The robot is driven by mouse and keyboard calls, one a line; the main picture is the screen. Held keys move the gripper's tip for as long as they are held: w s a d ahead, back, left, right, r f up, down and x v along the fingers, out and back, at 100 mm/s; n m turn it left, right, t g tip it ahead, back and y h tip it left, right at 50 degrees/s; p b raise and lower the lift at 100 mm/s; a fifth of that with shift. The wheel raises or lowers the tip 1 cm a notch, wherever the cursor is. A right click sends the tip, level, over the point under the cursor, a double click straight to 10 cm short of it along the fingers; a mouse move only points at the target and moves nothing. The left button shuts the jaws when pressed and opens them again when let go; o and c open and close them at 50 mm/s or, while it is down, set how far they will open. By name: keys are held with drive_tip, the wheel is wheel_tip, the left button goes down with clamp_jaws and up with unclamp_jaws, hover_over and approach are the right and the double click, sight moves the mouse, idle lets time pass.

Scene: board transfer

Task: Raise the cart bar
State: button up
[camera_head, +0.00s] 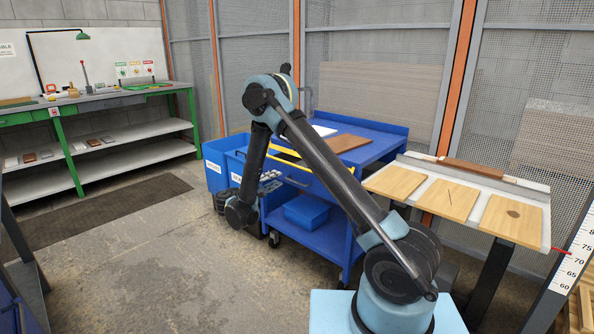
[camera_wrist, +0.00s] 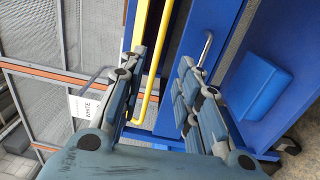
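The cart bar is a yellow bar (camera_head: 284,152) on the blue cart (camera_head: 378,155), along its near left side in the head view. In the wrist view the yellow bar (camera_wrist: 161,62) runs lengthwise between and past my fingers, with a bent end low down. My gripper (camera_head: 270,181) is beside the cart's drawer front. In the wrist view my gripper (camera_wrist: 162,60) is open, its two jointed fingers apart. The left finger overlaps part of the bar; I cannot tell whether they touch. A metal handle (camera_wrist: 206,48) shows near the right finger.
A brown board (camera_head: 342,144) lies on the cart top and a blue bin (camera_head: 307,211) on its lower shelf. Blue bins (camera_head: 214,166) stand left of the cart. A table with wooden boards (camera_head: 449,199) stands right. Open floor (camera_head: 130,265) lies left.

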sight(299, 167)
drive_tip(key=shift+t, duration=0.3)
drive_tip(key=x, duration=1.6)
drive_tip(key=shift+w+f, duration=0.35)
